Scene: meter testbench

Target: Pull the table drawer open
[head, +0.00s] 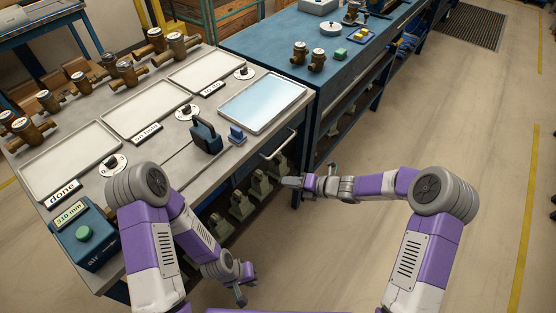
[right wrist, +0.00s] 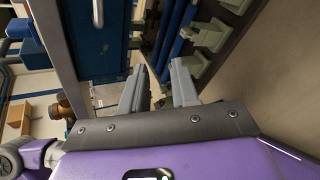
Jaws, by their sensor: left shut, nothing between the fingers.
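The table drawer's silver bar handle (head: 280,146) juts out below the table's right edge in the head view. It also shows at the top of the right wrist view (right wrist: 98,12), on the drawer's blue front (right wrist: 103,50). The drawer looks closed. My right gripper (head: 288,181) is open and empty, a little below and to the right of the handle, apart from it. Its two grey fingers stand apart in the right wrist view (right wrist: 157,75). My left gripper (head: 241,295) is shut and empty, low in the head view, away from the drawer.
The grey table (head: 165,150) carries white trays, brass meters, a dark blue padlock-like block and a blue device with a green button. A blue bench (head: 275,45) adjoins it on the right. Grey-green fittings (head: 240,204) stand on the shelf below. Open floor (head: 390,130) lies to the right.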

